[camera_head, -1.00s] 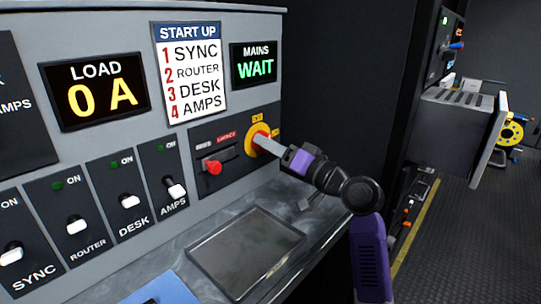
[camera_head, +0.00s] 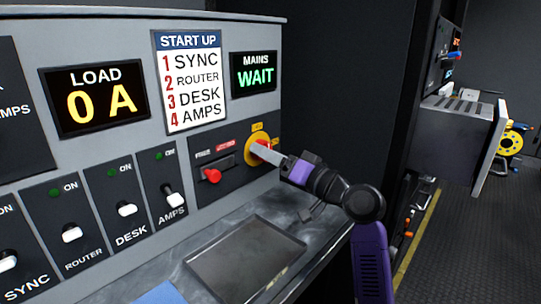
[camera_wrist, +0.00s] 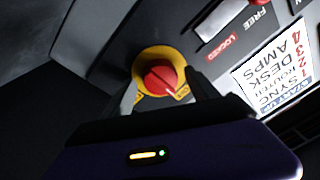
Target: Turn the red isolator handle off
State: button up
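The red isolator handle (camera_wrist: 153,84) is a round red knob with a pale line across it, slanting down to the right in the wrist view. It sits on a yellow round plate (camera_wrist: 147,57) with small yellow label tabs. In the head view the yellow plate (camera_head: 251,156) is at the panel's right end, and the red handle (camera_head: 263,142) is partly hidden by a finger. My gripper (camera_wrist: 162,88) is open, with one finger on each side of the knob. A narrow gap seems to show at each side; contact is hard to tell.
White breaker switches (camera_head: 126,209) line the panel further left. The MAINS display (camera_head: 255,71) reads WAIT and LOAD (camera_head: 95,95) reads 0 A. A desk ledge (camera_head: 215,222) juts out below.

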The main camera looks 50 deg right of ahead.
jog(key=s, duration=0.7)
jog(key=shift+s+d+f, duration=0.15)
jog(key=shift+s+f, duration=0.25)
jog(key=shift+f, duration=0.05)
dwell(0.3)
